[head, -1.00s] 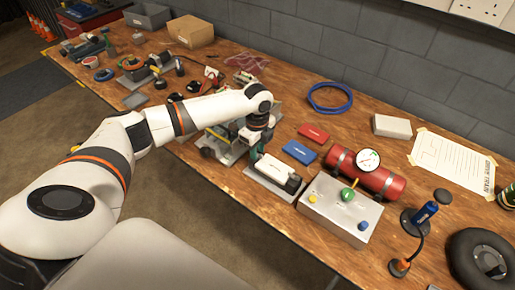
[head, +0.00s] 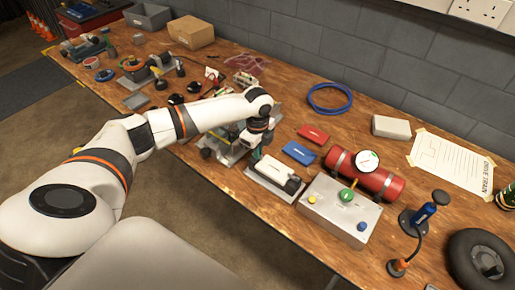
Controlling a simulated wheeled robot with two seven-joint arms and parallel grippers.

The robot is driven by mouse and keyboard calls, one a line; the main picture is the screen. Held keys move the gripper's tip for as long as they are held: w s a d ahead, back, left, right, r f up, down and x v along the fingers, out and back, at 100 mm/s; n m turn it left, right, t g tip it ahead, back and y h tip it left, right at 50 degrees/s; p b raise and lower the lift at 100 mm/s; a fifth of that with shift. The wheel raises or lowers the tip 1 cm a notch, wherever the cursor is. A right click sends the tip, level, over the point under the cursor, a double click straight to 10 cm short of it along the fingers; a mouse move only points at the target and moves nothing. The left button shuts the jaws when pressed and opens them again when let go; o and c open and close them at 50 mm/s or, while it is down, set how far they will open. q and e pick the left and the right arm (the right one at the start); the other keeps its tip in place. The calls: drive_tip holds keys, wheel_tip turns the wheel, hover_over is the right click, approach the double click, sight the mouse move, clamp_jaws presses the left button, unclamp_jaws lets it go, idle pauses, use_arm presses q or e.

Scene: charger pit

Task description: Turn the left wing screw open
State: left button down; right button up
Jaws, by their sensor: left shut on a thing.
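My left arm reaches in from the left over the bench. Its gripper (head: 251,141) points down at the near side of a grey and yellow device (head: 224,153) on the workbench. The gripper is shut on a small part there, which seems to be the left wing screw. The fingertips and the screw are mostly hidden by the wrist and too small to make out, so the screw's angle cannot be told. My right gripper is not in view.
A white block on a grey plate (head: 274,173) stands close to the right of the gripper. A blue ring (head: 330,98) lies behind.

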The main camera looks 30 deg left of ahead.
use_arm(q)
drive_tip(key=n+p, duration=0.2)
drive_tip(key=p, duration=0.1)
drive_tip(key=n+p, duration=0.6)
drive_tip(key=shift+d+r, duration=0.1)
drive_tip(key=shift+r, duration=0.15)
drive_tip(key=n+p, duration=0.4)
drive_tip(key=n, duration=0.1)
drive_tip(key=shift+f+n+p, duration=0.15)
drive_tip(key=shift+n+p, duration=1)
drive_tip(key=shift+n, duration=0.95)
drive_tip(key=shift+w, duration=0.1)
drive_tip(key=c, duration=1.6)
unclamp_jaws()
wheel_tip(320, 180, up, 12)
drive_tip(key=b, duration=0.1)
